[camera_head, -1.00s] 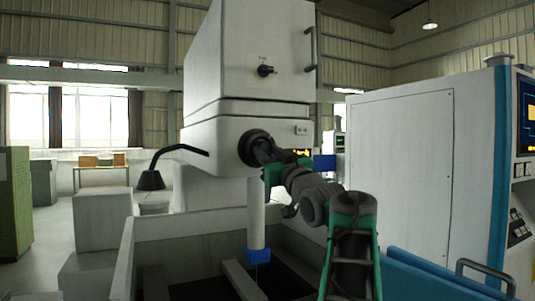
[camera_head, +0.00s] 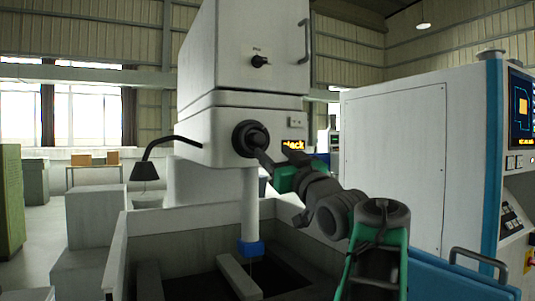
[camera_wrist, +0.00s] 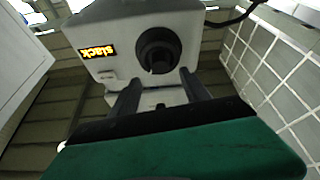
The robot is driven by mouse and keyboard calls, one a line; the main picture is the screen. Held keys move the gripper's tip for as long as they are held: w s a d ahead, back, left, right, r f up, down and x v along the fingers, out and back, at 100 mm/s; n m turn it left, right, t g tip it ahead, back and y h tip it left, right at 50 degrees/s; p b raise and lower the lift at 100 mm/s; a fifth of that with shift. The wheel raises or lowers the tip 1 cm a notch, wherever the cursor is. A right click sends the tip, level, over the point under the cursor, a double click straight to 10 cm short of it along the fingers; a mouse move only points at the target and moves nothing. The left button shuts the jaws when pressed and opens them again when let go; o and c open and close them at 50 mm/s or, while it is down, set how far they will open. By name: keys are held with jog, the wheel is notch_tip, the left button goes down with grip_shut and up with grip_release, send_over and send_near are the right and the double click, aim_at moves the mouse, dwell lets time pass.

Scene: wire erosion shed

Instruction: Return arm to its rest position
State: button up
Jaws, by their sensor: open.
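My gripper (camera_head: 264,160) is open and empty in front of the white machine head (camera_head: 200,130). Its two dark fingers (camera_wrist: 159,78) stand apart in the wrist view. A round black knob (camera_head: 250,138) on the head's face lies just beyond the fingertips. In the wrist view the knob (camera_wrist: 159,50) sits past and between the fingers, with a gap showing. My arm reaches up from the lower right, bent at a dark elbow with green parts. A lit orange display (camera_head: 293,146) reading "slack" is beside the knob, partly hidden by a letter's width in the head view.
Below the head is an open grey tank (camera_head: 118,262) with a white column (camera_head: 249,205) ending in a blue collar. A large white cabinet (camera_head: 395,165) with a control panel stands at right. A black lamp (camera_head: 145,171) hangs at left. Open floor lies farther left.

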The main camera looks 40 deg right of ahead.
jog(key=shift+s, duration=0.1)
jog(key=w+a+f+m+g+y+p, duration=0.1)
jog(key=w+a+f+g+y+p, duration=0.15)
jog(key=w+a+f, duration=0.55)
jog(key=a+f+g+y+p, duration=0.1)
jog(key=a+f+g+p, duration=0.15)
jog(key=a+f, duration=0.5)
jog(key=a+f+g+y+p, duration=0.15)
jog(key=a+f+g, duration=0.3)
jog(key=f, duration=0.65)
jog(key=s+a+f+n+g+p, duration=0.1)
jog(key=s+a+f+g+p, duration=0.1)
jog(key=s+a+f+g, duration=0.2)
jog(key=s+a+f+n+g+p, duration=0.1)
jog(key=s+a+f+g, duration=0.3)
jog(key=s+a+f, duration=0.6)
jog(key=s+f+p, duration=0.1)
jog(key=s+f, duration=0.3)
jog(key=f, duration=0.1)
jog(key=shift+a+f+n+g+y, duration=0.25)
jog(key=shift+f+n+g+y, duration=0.05)
jog(key=shift+g+y, duration=0.1)
